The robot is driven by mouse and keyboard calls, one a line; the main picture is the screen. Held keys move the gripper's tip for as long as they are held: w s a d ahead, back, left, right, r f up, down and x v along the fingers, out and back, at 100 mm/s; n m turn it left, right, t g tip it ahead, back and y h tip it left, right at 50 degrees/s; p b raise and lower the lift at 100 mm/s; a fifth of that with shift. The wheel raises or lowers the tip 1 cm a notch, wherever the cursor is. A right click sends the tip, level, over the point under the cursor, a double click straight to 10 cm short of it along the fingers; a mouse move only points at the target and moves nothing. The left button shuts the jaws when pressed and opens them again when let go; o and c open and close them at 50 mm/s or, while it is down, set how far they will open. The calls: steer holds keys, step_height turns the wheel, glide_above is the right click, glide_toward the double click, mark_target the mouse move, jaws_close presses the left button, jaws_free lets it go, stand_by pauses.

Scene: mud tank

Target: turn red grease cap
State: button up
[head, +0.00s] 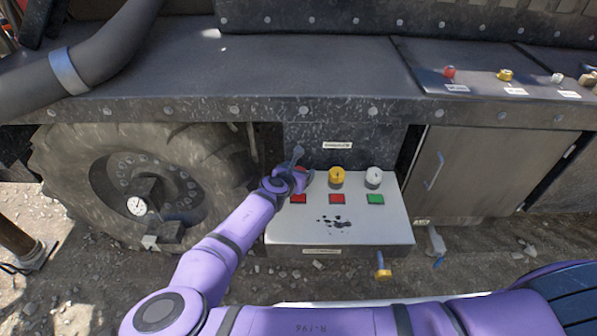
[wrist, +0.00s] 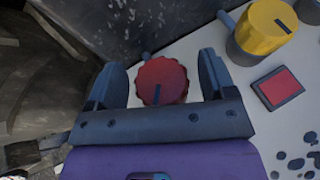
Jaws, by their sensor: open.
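The red grease cap (wrist: 161,80) shows in the wrist view as a round, ridged red knob on the pale panel. My gripper (wrist: 160,78) is open, with one finger on each side of the cap. A gap shows between each finger and the cap's rim. In the head view my gripper (head: 290,172) is over the left end of the panel and hides most of the red cap.
A yellow cap (head: 337,177) and a white cap (head: 373,177) stand to the right on the panel (head: 340,232). Two red squares and a green one lie in front of the caps. A large wheel (head: 140,190) is at left. A dark ledge (head: 230,75) overhangs behind.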

steer(key=v, duration=1)
steer(key=shift+s+a+r, duration=0.15)
steer(key=shift+s+r, duration=0.05)
steer(key=shift+s, duration=0.1)
